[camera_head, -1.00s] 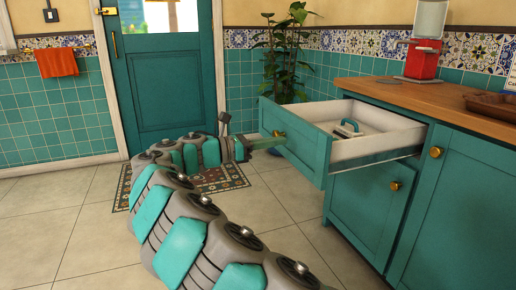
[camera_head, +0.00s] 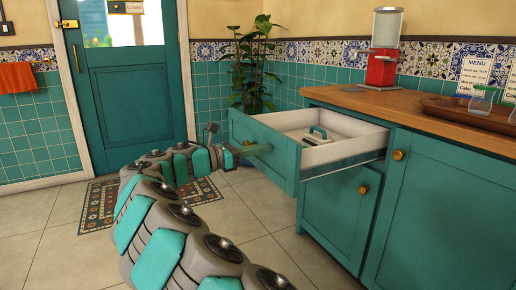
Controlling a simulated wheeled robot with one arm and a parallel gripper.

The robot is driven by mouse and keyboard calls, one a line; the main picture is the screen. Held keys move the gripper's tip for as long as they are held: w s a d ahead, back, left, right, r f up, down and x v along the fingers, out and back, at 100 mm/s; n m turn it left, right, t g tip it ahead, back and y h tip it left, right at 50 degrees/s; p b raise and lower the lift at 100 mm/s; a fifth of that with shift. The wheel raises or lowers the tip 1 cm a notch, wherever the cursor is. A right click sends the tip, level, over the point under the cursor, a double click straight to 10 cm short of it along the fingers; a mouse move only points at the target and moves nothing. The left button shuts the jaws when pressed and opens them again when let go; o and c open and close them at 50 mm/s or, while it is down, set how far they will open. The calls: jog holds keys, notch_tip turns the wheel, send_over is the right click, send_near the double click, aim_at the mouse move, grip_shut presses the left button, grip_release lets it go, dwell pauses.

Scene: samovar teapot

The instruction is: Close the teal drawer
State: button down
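The teal drawer (camera_head: 287,163) is pulled well out of the counter cabinet. Its white inside shows, with a small teal-and-white object (camera_head: 316,135) lying in it. A round brass knob (camera_head: 248,143) sits on its front.
Below the drawer is a shut teal cabinet door (camera_head: 340,214). A red dispenser (camera_head: 381,65) and a brown tray (camera_head: 470,112) stand on the wooden countertop (camera_head: 420,108). A potted plant (camera_head: 250,70) stands behind the drawer.

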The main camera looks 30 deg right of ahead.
jog(key=d+p, duration=0.4)
jog(key=d, duration=0.7)
jog(key=d+p, duration=0.5)
jog(key=d, duration=0.7)
jog(key=w+d+p, duration=0.1)
jog(key=d+p, duration=0.3)
jog(key=d, duration=0.8)
jog(key=shift+p, duration=0.35)
jog(key=shift+d, duration=0.25)
jog(key=shift+w+d+r, duration=0.1)
jog(key=shift+r, duration=0.15)
jog(key=a, duration=1.4)
jog(key=shift+s+a+f+b, duration=0.15)
jog(key=shift+s+f+b, duration=0.1)
jog(key=shift+b, duration=0.05)
jog(key=shift+s, duration=0.1)
